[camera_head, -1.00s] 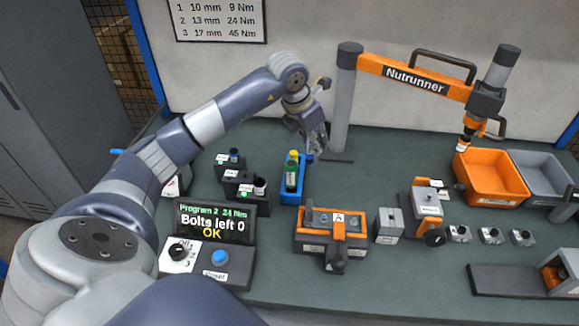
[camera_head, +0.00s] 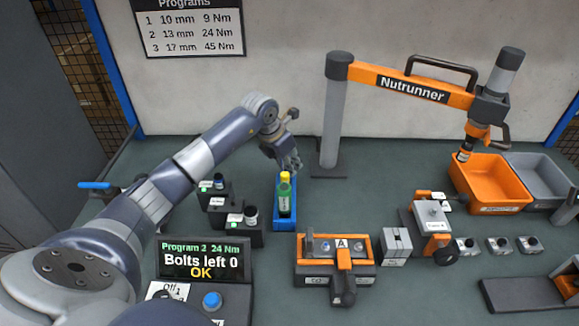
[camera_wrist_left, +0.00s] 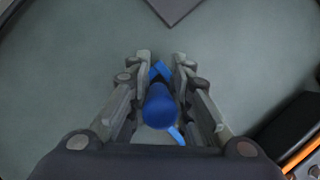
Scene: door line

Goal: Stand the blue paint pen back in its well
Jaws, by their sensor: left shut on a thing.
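In the left wrist view the left gripper (camera_wrist_left: 161,62) is shut on the blue paint pen (camera_wrist_left: 160,104), seen nearly end-on between the fingers. Blue edges and a dark patch show around and beyond the pen; I cannot tell whether its lower end is in a well. In the head view the blue pen is mostly hidden. My right gripper is not in view.
Dark blocks with small bottles (camera_head: 236,233) stand left of the holder. The nutrunner post (camera_head: 330,120) rises behind right. An orange fixture (camera_head: 335,260) is in front right, with orange (camera_head: 490,182) and grey bins at far right. Bare bench lies right of the holder.

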